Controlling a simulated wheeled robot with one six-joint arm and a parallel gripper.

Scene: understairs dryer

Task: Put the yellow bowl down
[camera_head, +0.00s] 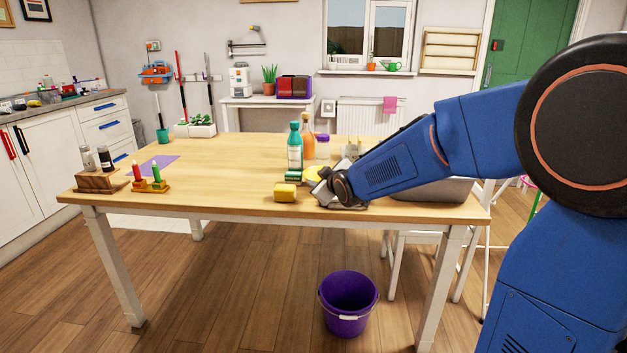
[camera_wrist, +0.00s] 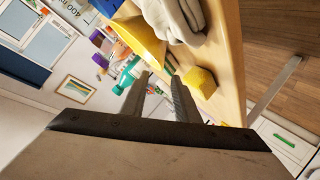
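The yellow bowl (camera_head: 314,173) shows only in part in the head view, on the table behind my wrist. In the wrist view the yellow bowl (camera_wrist: 142,40) lies just beyond the fingertips, beside a pale glove (camera_wrist: 180,18). My gripper (camera_wrist: 161,78) has its two fingers apart, with nothing seen between them. In the head view my gripper (camera_head: 335,193) is low over the table's front edge. Whether a finger touches the bowl cannot be told.
A yellow sponge (camera_head: 285,193) lies left of my gripper. A teal bottle (camera_head: 295,148) and an orange bottle (camera_head: 308,138) stand behind. A grey bin (camera_head: 440,190) is to the right. The table's (camera_head: 225,172) left middle is mostly clear. A purple bucket (camera_head: 348,302) stands on the floor.

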